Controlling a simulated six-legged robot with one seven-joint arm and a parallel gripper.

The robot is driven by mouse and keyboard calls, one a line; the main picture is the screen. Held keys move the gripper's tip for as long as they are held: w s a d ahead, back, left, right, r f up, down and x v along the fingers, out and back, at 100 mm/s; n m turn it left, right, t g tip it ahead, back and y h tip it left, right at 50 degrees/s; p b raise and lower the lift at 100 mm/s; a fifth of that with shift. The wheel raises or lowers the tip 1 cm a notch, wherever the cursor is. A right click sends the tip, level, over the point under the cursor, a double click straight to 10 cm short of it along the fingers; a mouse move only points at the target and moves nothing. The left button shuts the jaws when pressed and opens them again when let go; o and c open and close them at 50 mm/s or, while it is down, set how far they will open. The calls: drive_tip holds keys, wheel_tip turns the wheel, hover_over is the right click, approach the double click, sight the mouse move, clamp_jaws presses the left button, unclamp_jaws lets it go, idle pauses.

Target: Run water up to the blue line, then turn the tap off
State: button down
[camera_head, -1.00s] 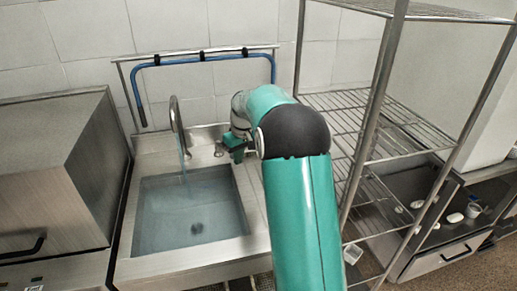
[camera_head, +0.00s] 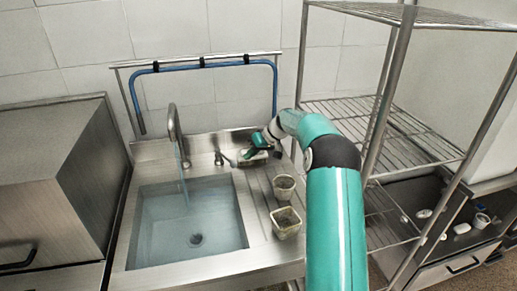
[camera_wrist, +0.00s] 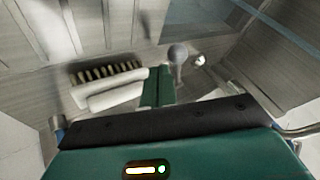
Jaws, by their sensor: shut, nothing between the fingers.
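The sink (camera_head: 247,205) holds clear bluish water (camera_head: 165,215), with the drain visible beneath it. A thin stream falls from the curved tap spout (camera_head: 174,125) into the water. The tap lever (camera_head: 220,158) stands behind the basin, right of the spout; its round knob (camera_wrist: 178,55) shows in the wrist view. My gripper (camera_head: 248,152) is just right of the lever, apart from it in the head view. Its fingers (camera_wrist: 158,88) are together and empty. A thin pale blue line (camera_wrist: 280,28) crosses the upper right of the wrist view; I cannot tell whether it is the fill mark.
A brush (camera_wrist: 105,85) lies beside my fingers in the wrist view. A wire shelf rack (camera_head: 400,150) stands close right of my arm. A blue hose (camera_head: 205,65) hangs on the rail behind.

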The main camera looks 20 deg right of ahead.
sight(226, 158)
drive_tip(key=x, duration=0.2)
drive_tip(key=shift+w+a+f, duration=0.1)
drive_tip(key=shift+a+f, duration=0.15)
drive_tip(key=shift+w+a+f, duration=0.15)
drive_tip(key=shift+w+f, duration=0.05)
drive_tip(key=shift+f, duration=0.2)
drive_tip(key=shift+a, duration=0.15)
drive_tip(key=a+m, duration=0.1)
drive_tip(key=s+a+m+t+h, duration=0.1)
drive_tip(key=a, duration=0.1)
drive_tip(key=s+a+m+t+h, duration=0.1)
drive_tip(key=a+m, duration=0.1)
drive_tip(key=shift+a, duration=0.5)
drive_tip(key=shift+r, duration=0.1)
